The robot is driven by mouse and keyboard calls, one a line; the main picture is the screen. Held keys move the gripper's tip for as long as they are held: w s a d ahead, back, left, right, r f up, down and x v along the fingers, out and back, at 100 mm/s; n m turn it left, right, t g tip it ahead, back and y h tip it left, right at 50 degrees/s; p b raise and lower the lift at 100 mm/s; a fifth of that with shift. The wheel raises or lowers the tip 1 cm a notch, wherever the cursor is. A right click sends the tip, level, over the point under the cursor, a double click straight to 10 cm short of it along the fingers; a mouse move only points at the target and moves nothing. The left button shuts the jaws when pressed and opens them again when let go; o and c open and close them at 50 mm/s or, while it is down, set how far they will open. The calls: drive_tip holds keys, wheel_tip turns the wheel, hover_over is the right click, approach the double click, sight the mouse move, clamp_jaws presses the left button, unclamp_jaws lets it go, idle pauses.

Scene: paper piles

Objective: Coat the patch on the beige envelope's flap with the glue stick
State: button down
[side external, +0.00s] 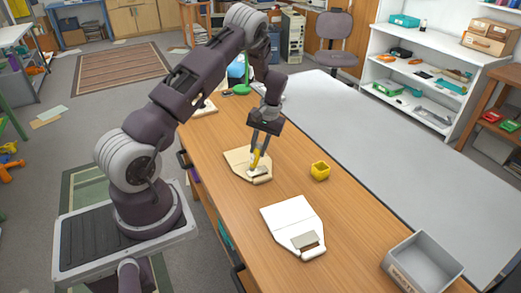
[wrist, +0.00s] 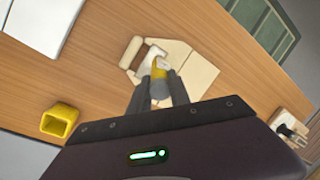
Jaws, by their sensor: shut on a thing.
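The beige envelope (side external: 240,159) lies on the wooden table, with its flap toward the near side. In the wrist view the envelope (wrist: 195,68) shows a pale patch (wrist: 153,55) on its flap. My gripper (side external: 262,150) is shut on the yellow glue stick (side external: 255,159) and holds it over the flap. In the wrist view the glue stick (wrist: 160,73) sits between the fingers, its tip at the patch. I cannot tell whether the tip touches. The glue stick and fingers hide part of the patch.
A white envelope (side external: 285,215) with a grey-brown patch (side external: 305,241) lies nearer on the table. A small yellow square cup (side external: 320,171) stands to the right of the beige envelope. A grey bin (side external: 408,248) stands at the near right end. Bare tabletop lies between them.

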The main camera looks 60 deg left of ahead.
drive_tip(key=shift+a, duration=0.2)
drive_tip(key=shift+d, duration=1.2)
drive_tip(key=shift+a, duration=0.6)
drive_tip(key=shift+w, duration=1.7)
drive_tip(key=shift+d, duration=0.15)
